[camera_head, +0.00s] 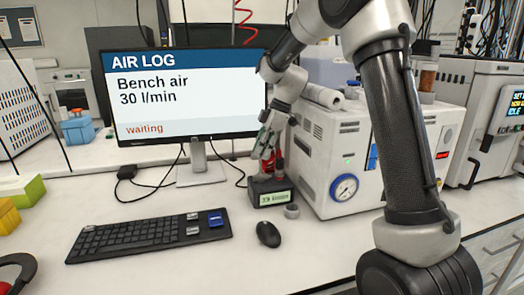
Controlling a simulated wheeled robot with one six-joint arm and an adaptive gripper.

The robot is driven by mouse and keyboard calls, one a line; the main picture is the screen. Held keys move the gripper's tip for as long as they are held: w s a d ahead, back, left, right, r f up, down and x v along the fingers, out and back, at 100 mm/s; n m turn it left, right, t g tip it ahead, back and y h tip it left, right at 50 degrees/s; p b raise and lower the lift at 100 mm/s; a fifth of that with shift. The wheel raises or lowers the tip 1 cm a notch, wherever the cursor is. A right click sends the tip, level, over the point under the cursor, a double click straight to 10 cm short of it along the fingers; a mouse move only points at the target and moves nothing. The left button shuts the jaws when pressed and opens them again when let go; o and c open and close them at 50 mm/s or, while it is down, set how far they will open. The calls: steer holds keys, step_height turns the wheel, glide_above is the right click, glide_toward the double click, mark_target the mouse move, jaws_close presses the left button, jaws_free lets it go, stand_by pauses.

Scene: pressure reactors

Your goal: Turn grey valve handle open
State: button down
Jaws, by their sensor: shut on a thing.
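My gripper (264,152) is in front of the right edge of the monitor, pointing down above a small dark box with a lit display (272,198). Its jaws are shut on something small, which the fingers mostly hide. A red part (274,164) shows just beside and below the fingers, above the box. I cannot make out a grey valve handle clearly. A small grey round piece (292,211) sits on the bench against the right front of the box.
The monitor (185,90) reads "Bench air 30 l/min" and "waiting". A keyboard (150,236) and mouse (268,234) lie in front.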

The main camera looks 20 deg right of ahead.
steer(key=shift+n, duration=0.6)
steer(key=c, duration=1.5)
jaws_free()
step_height(320, 180, up, 10)
